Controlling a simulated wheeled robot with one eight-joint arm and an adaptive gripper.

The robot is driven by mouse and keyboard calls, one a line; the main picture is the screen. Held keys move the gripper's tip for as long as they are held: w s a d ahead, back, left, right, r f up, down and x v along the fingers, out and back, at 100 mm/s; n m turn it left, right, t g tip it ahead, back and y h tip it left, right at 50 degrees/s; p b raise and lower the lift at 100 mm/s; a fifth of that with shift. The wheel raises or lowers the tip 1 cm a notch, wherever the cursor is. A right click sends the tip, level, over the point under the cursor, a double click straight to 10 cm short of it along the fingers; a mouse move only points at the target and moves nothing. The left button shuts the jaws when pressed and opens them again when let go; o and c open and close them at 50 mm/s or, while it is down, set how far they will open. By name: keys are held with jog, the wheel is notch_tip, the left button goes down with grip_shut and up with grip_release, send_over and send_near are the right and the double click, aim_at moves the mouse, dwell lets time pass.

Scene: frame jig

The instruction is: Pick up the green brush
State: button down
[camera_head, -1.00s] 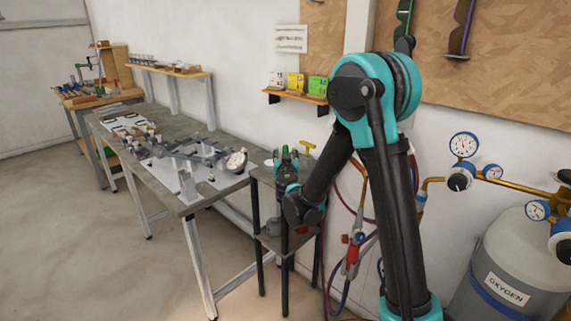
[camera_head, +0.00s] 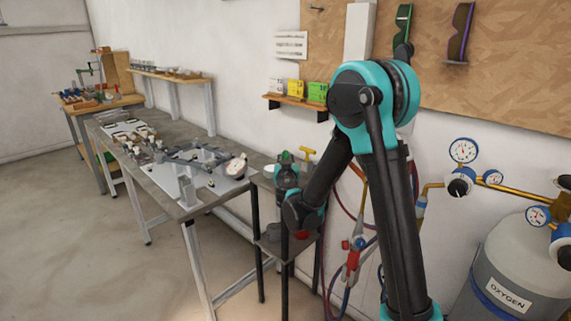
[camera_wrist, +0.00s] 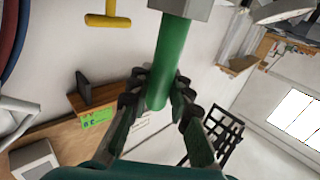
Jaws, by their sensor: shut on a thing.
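The green brush shows in the wrist view as a round green handle (camera_wrist: 168,55) with a grey block-shaped part at the top edge of the picture. My gripper (camera_wrist: 156,98) is shut on the green handle, with its dark fingers on both sides near the handle's end. In the head view my gripper (camera_head: 287,174) is small and stands above the small dark stand (camera_head: 272,245) beside the long table. A bit of the green brush (camera_head: 285,156) shows at its top. The rest of the brush is hidden by the gripper.
A yellow T-handle (camera_head: 307,151) is close behind the gripper. A wall shelf (camera_head: 296,102) with yellow and green boxes is above. The long table (camera_head: 170,185) with a metal frame jig is to the left. Hoses and an oxygen tank (camera_head: 510,270) are at right.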

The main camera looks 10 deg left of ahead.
notch_tip(320, 180, up, 20)
dwell(0.6)
dwell(1.7)
